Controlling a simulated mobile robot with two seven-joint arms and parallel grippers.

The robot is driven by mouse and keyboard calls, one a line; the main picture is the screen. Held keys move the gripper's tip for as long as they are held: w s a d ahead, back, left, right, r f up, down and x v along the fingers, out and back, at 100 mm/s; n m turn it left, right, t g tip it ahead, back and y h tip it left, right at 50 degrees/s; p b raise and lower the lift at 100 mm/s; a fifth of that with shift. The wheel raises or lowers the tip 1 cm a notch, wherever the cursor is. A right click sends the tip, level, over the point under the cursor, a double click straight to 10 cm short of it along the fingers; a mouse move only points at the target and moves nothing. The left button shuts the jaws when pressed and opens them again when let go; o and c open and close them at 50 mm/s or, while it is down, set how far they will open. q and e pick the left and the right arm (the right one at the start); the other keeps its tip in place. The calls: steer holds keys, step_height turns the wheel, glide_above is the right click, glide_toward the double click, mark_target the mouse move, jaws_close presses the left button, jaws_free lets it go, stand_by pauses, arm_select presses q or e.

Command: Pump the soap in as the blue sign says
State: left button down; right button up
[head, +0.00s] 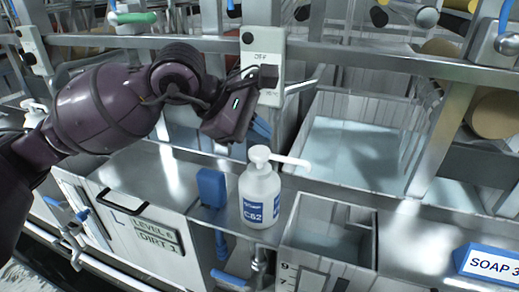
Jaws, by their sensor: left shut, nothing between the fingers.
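The blue sign (490,265) at the lower right reads "SOAP 3". My left gripper (258,133) is shut and empty, above and slightly left of the pump head and apart from it as far as I can tell. Its fingers are partly hidden by the wrist. My right gripper is not in view.
A white control box (263,62) marked "OFF" is mounted behind my left gripper. A large metal basin (360,150) with pale liquid lies behind the bottle. A blue block (211,187) stands close left of the bottle. A panel (155,237) reads "LEVEL" and "DIRT 1".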

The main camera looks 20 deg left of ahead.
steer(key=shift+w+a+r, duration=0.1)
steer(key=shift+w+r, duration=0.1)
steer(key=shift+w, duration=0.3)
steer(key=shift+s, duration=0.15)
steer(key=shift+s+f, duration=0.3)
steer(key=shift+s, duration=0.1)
arm_select(q)
steer(key=shift+f, duration=0.1)
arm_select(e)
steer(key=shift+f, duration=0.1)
arm_select(q)
steer(key=shift+f+b, duration=0.35)
steer(key=shift+b, duration=0.15)
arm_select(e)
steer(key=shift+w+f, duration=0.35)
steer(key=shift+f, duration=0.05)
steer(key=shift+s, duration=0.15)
